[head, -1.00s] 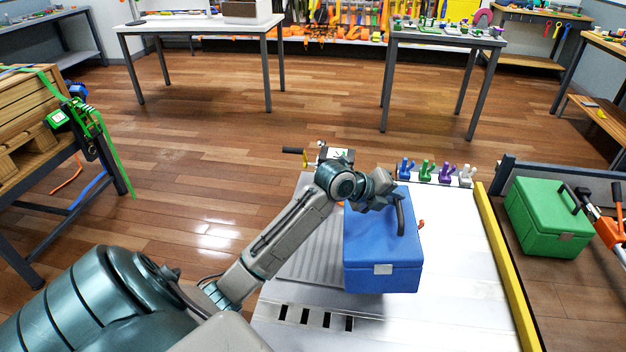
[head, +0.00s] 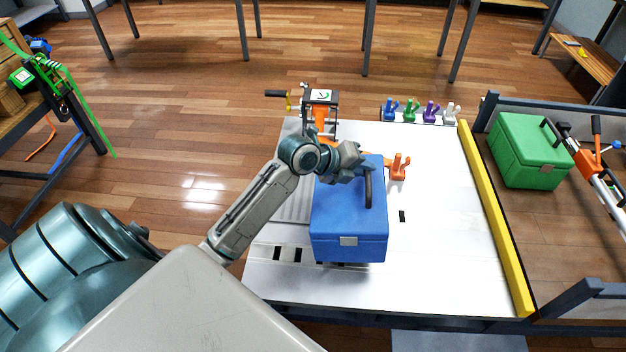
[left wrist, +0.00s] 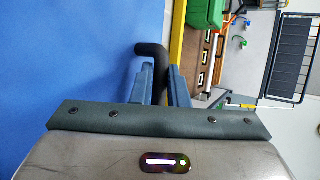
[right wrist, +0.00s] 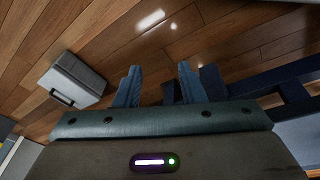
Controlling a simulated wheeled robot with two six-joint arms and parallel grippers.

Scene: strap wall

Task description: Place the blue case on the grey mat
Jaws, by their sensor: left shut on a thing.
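The blue case (head: 348,222) is upright over the left part of the white tabletop. My left gripper (head: 362,170) is at its top and shut on its black handle, which shows between the fingers (left wrist: 162,80) in the left wrist view. The case's blue surface fills the left of that view. A ribbed grey mat (head: 292,207) shows at the case's left, partly hidden by my arm and the case. I cannot tell whether the case touches it. My right gripper (right wrist: 160,75) is open and empty over the wooden floor, outside the head view.
An orange hook-shaped piece (head: 398,168) stands right of the case. Several coloured hooks (head: 410,110) line the back edge. A yellow rail (head: 495,220) bounds the right, with a green case (head: 525,150) beyond. A grey case (right wrist: 72,80) shows in the right wrist view.

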